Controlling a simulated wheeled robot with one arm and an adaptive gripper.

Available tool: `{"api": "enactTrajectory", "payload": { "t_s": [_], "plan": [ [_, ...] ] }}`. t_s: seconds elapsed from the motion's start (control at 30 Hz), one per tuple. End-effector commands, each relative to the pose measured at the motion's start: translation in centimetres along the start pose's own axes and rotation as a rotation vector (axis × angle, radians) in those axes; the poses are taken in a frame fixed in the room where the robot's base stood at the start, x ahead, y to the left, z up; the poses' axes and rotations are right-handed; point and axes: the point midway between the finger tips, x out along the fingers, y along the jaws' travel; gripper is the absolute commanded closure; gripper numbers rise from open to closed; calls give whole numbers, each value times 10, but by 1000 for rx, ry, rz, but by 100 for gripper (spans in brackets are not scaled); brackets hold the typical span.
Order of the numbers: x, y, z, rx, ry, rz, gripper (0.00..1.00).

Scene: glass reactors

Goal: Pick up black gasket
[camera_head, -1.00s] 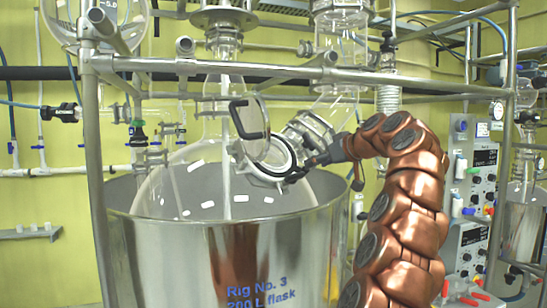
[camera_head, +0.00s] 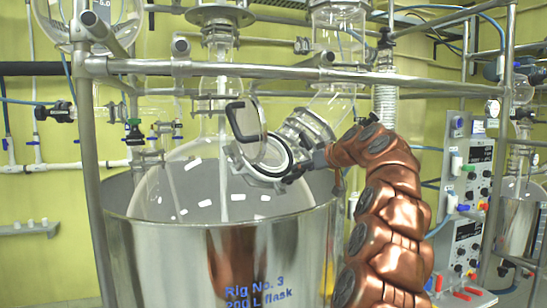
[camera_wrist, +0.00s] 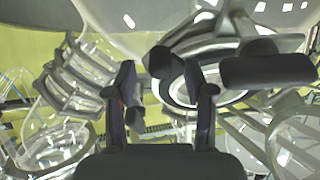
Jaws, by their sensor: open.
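The black gasket looks like a thin dark ring (camera_head: 287,157) in the pale, tilted flange mouth on the side of the large glass flask. In the wrist view a dark arc (camera_wrist: 175,88) shows inside the pale flange, partly hidden by the finger and the lid parts. My gripper (camera_head: 299,171) is at the right lower rim of that mouth. In the wrist view the two dark fingers of my gripper (camera_wrist: 166,84) stand apart, with nothing clearly held between them. I cannot tell whether a finger touches the ring.
A hinged lid with a black handle (camera_head: 241,119) stands open left of the mouth. The steel vessel (camera_head: 150,262) holds the glass flask (camera_head: 180,190) below. Metal rails (camera_head: 230,68) cross above. A control panel (camera_head: 470,185) stands to the right.

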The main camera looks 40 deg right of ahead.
Motion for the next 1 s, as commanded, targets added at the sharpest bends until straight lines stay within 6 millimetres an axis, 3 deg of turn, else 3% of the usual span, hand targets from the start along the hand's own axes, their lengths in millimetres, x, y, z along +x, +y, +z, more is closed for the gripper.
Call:
{"api": "enactTrajectory", "payload": {
  "t_s": [0.07, 0.53, 1.0],
  "plan": [
    [0, 0, 0, 0, 0, -1, 52],
    [1, -1, 0, 0, -1, -2, 100],
    [1, -1, -1, 1, -1, -3, 100]
  ]
}}
